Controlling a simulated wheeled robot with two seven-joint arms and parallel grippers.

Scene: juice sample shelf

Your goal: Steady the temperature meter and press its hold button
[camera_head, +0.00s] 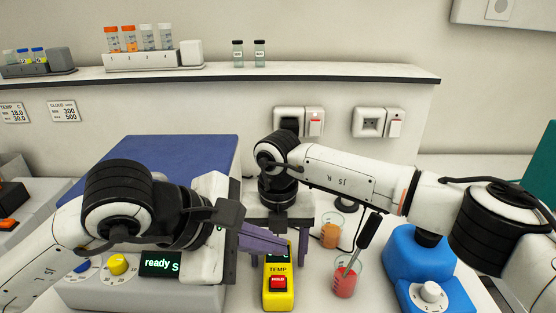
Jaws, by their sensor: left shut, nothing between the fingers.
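The yellow temperature meter (283,296) stands upright at the bottom middle of the head view, with a red HOLD button (278,282) and a TEMP label on its face. My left gripper (284,244) is shut and empty. Its purple fingers reach in from the left across the upper part of the meter, above the button, and hide some of it; I cannot tell whether they touch it. My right gripper (276,250) points down behind the meter.
A beaker of red liquid (345,282) with a dark-handled probe stands just right of the meter, with a beaker of orange liquid (331,236) behind. A blue device with a dial (430,291) is further right. A grey instrument reading "ready" (150,297) is left.

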